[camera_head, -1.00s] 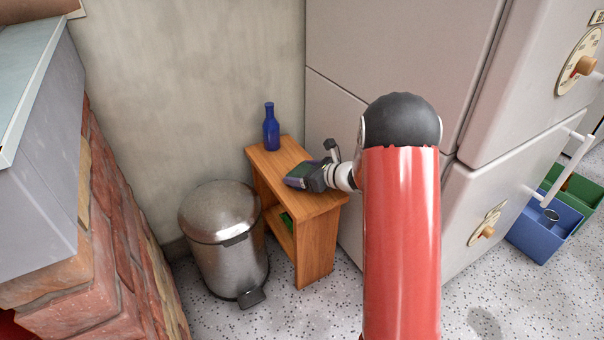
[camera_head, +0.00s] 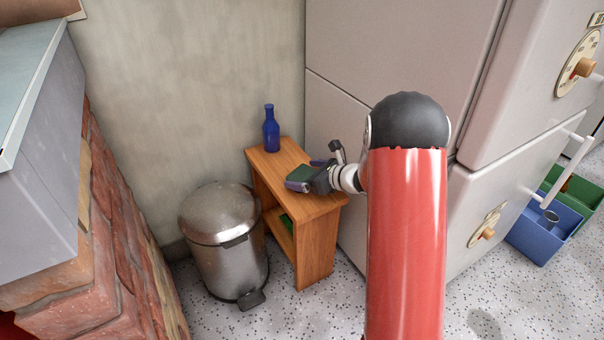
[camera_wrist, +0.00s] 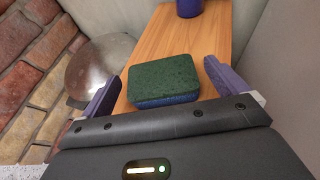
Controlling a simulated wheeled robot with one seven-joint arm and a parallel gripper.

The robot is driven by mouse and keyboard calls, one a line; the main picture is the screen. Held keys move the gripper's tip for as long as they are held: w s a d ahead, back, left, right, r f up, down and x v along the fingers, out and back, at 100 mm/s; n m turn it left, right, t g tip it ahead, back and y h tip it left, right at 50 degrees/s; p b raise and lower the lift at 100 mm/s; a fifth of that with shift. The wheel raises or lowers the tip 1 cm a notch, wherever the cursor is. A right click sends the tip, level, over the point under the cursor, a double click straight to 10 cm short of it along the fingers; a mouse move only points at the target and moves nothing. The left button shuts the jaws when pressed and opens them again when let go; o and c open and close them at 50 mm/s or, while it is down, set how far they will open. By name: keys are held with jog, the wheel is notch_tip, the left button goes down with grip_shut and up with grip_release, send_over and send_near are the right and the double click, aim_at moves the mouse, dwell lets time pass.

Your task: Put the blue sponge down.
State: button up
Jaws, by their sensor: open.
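The sponge (camera_wrist: 163,78) has a dark green top and a blue underside. It lies flat on the wooden stool (camera_wrist: 180,33) in the wrist view, between the two purple fingers of my gripper (camera_wrist: 161,72). The fingers stand open, with a gap on each side of the sponge. In the head view the green top of the sponge (camera_head: 303,173) shows between the fingers of my gripper (camera_head: 307,175), over the stool (camera_head: 318,205) top.
A blue bottle (camera_head: 271,130) stands at the stool's far end. A metal pedal bin (camera_head: 225,240) is left of the stool, and a pale cabinet (camera_head: 340,110) rises at its right. A brick plinth (camera_head: 120,250) is farther left. A green item (camera_head: 287,220) sits on the lower shelf.

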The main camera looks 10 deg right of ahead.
jog(key=v, duration=0.5)
jog(key=shift+s+d+r, duration=0.1)
jog(key=shift+s+d, duration=0.05)
jog(key=s+a+r+n+g, duration=0.3)
jog(key=s+a+r+n, duration=0.2)
jog(key=s+n, duration=0.25)
jog(key=s+a+r+n+g, duration=0.3)
jog(key=s+a+r+n, duration=0.2)
jog(key=s+n, duration=0.3)
jog(key=s+d+r+n+h, duration=0.2)
jog(key=s+n+h, duration=0.2)
jog(key=s+n, duration=0.2)
jog(key=s+d+r+n+t+h, duration=0.1)
jog(key=s+d+r+n+h, duration=0.1)
jog(key=s+n, duration=0.4)
jog(key=s+d+h, duration=0.1)
jog(key=s+h, duration=0.1)
jog(key=s, duration=0.3)
jog(key=shift+s+d+h, duration=0.25)
jog(key=shift+d+h, duration=0.05)
jog(key=shift+h, duration=0.1)
jog(key=shift+n, duration=0.25)
notch_tip(320, 180, up, 5)
jog(key=p, duration=0.5)
jog(key=shift+r, duration=0.1)
